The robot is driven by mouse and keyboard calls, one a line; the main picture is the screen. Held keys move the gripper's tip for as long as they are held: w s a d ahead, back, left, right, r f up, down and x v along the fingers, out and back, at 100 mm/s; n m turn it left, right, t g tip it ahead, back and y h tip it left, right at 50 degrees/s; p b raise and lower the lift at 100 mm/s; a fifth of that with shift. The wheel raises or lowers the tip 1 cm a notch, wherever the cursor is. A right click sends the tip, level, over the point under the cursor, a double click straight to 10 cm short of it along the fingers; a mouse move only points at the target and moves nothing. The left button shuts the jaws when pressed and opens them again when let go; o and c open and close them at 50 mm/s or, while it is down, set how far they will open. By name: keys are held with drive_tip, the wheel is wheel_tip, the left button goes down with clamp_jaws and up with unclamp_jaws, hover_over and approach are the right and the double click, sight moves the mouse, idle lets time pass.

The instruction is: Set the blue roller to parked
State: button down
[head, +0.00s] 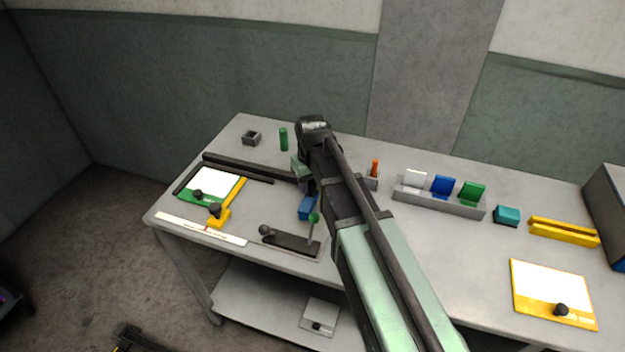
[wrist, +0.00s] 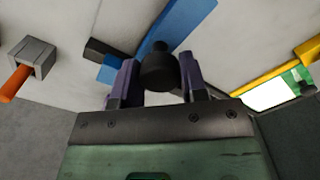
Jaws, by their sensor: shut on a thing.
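The blue roller shows in the head view (head: 307,208) as a blue block partly hidden by my arm. In the wrist view it is a blue bar (wrist: 185,20) running diagonally, with a dark round knob (wrist: 158,70) standing on it. My gripper (wrist: 159,66) has its two purple fingers on either side of this knob, shut on it. In the head view my gripper (head: 311,187) is low over the table at the roller's far end, and its fingers are mostly hidden. No marking for the parked position can be made out.
A dark rail (head: 240,167) lies behind the green board (head: 205,185) and yellow bar (head: 232,200). An orange peg (head: 375,167) in a grey block stands right of my arm.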

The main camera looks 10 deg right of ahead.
drive_tip(key=shift+s+d, duration=0.1)
drive_tip(key=shift+s, duration=0.05)
drive_tip(key=c, duration=0.7)
unclamp_jaws()
drive_tip(key=shift+d, duration=0.15)
wheel_tip(320, 180, up, 11)
drive_tip(key=p, duration=1.1)
drive_tip(key=shift+f, duration=0.1)
drive_tip(key=s+m, duration=0.1)
drive_tip(key=s, duration=0.4)
drive_tip(key=s+d+f+b, duration=0.1)
drive_tip(key=s, duration=0.4)
drive_tip(key=s+d+m+b, duration=0.1)
drive_tip(key=s, duration=0.4)
drive_tip(key=shift+d+f+m, duration=0.1)
drive_tip(key=shift+f+m, duration=0.2)
drive_tip(key=shift+f, duration=0.1)
